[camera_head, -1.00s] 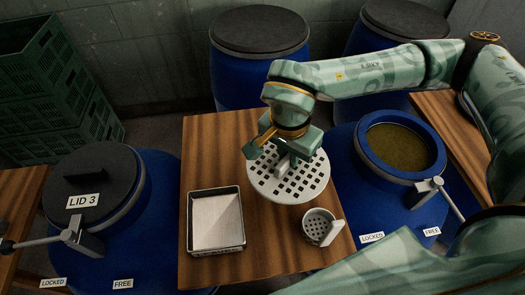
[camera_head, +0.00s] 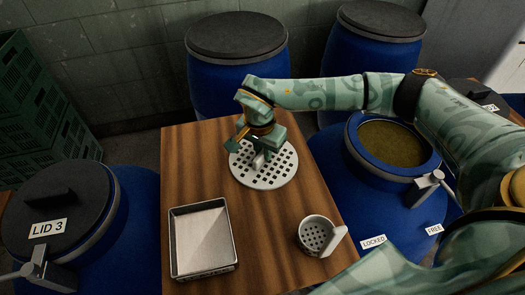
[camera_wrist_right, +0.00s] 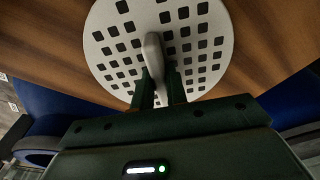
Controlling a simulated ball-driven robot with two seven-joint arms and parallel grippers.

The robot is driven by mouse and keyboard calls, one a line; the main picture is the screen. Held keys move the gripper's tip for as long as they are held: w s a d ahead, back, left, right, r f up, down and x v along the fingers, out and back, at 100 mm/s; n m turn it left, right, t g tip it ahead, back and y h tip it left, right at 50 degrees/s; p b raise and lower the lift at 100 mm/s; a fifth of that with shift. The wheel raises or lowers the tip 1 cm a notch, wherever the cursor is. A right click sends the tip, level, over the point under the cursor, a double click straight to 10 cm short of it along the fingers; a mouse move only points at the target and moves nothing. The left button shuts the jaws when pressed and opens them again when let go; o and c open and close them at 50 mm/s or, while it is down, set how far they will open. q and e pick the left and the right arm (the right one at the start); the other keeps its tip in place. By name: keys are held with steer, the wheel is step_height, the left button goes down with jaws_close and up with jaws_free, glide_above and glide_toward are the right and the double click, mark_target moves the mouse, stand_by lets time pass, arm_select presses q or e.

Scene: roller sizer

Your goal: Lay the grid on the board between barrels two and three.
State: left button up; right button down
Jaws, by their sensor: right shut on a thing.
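The grid is a round pale disc (camera_head: 272,178) with square holes and an upright handle. It is over the back half of the wooden board (camera_head: 255,220), between the barrel with LID 3 (camera_head: 55,210) on the left and the open barrel (camera_head: 390,165) on the right. My right gripper (camera_head: 257,150) is shut on the grid's handle, which shows in the right wrist view (camera_wrist_right: 155,62). The grid looks level and close to the wood; I cannot tell whether it touches. My left gripper is not in view.
A metal tray (camera_head: 174,242) stands at the board's front left. A perforated cup (camera_head: 309,221) with a side grip stands at the front right. Two lidded blue barrels (camera_head: 230,82) stand behind the board. Green crates (camera_head: 40,110) are stacked at the far left.

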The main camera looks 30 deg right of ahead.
mark_target(260, 155)
steer(key=c, duration=1.4)
jaws_free()
step_height(260, 155, up, 12)
steer(key=a+p, duration=0.1)
steer(key=p, duration=0.2)
steer(key=shift+s+a+p, duration=0.15)
steer(key=shift+s+p, duration=0.15)
steer(key=shift+s, duration=0.15)
